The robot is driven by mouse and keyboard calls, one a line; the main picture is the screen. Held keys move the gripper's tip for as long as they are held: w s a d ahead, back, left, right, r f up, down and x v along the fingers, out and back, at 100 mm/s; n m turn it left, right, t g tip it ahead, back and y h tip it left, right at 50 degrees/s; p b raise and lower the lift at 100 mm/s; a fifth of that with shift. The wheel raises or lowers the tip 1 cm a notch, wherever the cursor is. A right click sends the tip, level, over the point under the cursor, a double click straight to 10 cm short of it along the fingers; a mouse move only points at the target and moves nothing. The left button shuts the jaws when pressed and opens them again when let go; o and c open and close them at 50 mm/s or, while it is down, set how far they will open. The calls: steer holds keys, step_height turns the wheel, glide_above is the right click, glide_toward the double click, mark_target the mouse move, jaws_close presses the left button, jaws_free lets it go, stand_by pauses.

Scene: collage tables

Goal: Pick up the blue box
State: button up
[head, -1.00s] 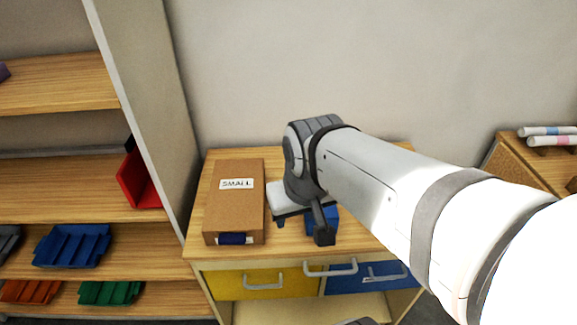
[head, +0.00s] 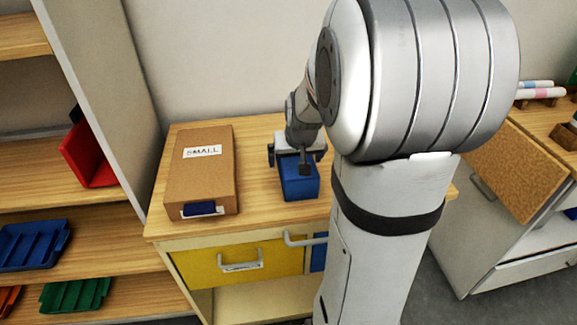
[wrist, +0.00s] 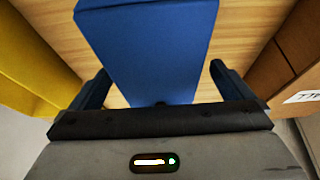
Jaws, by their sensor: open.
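The blue box (head: 299,182) stands on the wooden top of the drawer cabinet, to the right of the cardboard box. My gripper (head: 288,160) is at the box's upper back part and hides some of it. In the wrist view the blue box (wrist: 150,45) lies between the two spread fingers of my gripper (wrist: 160,80). Gaps show between the box and both fingers, the wider one on the right. I cannot tell how far down the fingers reach beside the box.
A cardboard box (head: 203,165) labelled "SMALL" sits close on the left. The cabinet (head: 255,225) has a yellow drawer (head: 215,266) and a blue one below its top. Shelves with coloured trays stand at the left. A second cabinet with a cork-like panel (head: 518,170) stands at the right.

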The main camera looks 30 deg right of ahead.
steer(key=x, duration=0.3)
steer(key=shift+w+d+f, duration=0.15)
steer(key=shift+f, duration=0.2)
steer(key=shift+c, duration=0.6)
steer(key=c, duration=0.9)
